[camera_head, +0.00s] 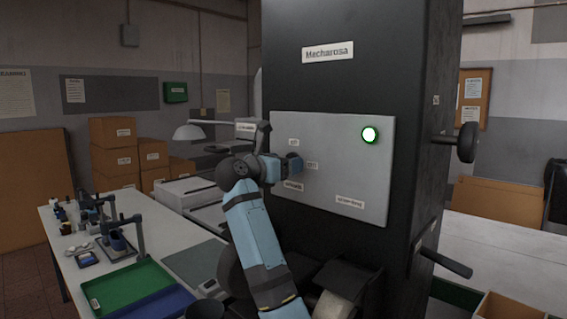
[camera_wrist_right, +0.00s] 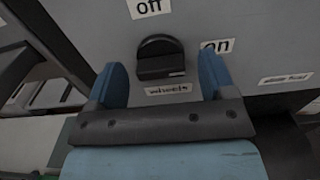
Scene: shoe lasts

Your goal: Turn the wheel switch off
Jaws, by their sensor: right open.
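The wheel switch (camera_wrist_right: 160,58) is a round black knob on the grey panel (camera_head: 345,170). An "off" label (camera_wrist_right: 149,8) is above it, an "on" label (camera_wrist_right: 217,46) to its right and a "wheels" label (camera_wrist_right: 168,89) below. Its ridge lies about level, with a small white mark near the right end. My right gripper (camera_wrist_right: 161,78) is open, its blue fingers apart on either side of and below the knob; I cannot tell if they touch it. In the head view my right gripper (camera_head: 295,165) is at the panel and hides the knob. My left gripper is not in view.
A table (camera_head: 170,228) with a green tray (camera_head: 125,288) is at the left.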

